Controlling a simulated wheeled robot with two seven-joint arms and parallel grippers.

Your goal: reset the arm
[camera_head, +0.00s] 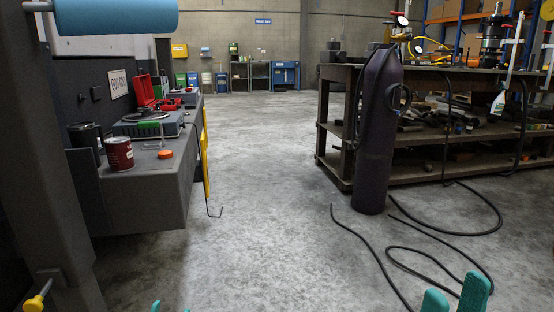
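My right gripper (455,296) shows at the bottom edge, right of centre. Its two teal fingertips stand apart with a gap between them and nothing in it, over the concrete floor. My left gripper (170,308) shows only as two small teal tips at the bottom edge, left of centre, also apart. The rest of both grippers and both arms is out of the picture. Neither gripper touches anything that I can see.
A dark gas cylinder (376,140) stands on the floor before a workbench (335,132) with loaded shelves. Black hoses (410,254) lie on the floor at right. A grey bench (150,200) at left holds a red can (119,153). The middle floor (260,180) is clear.

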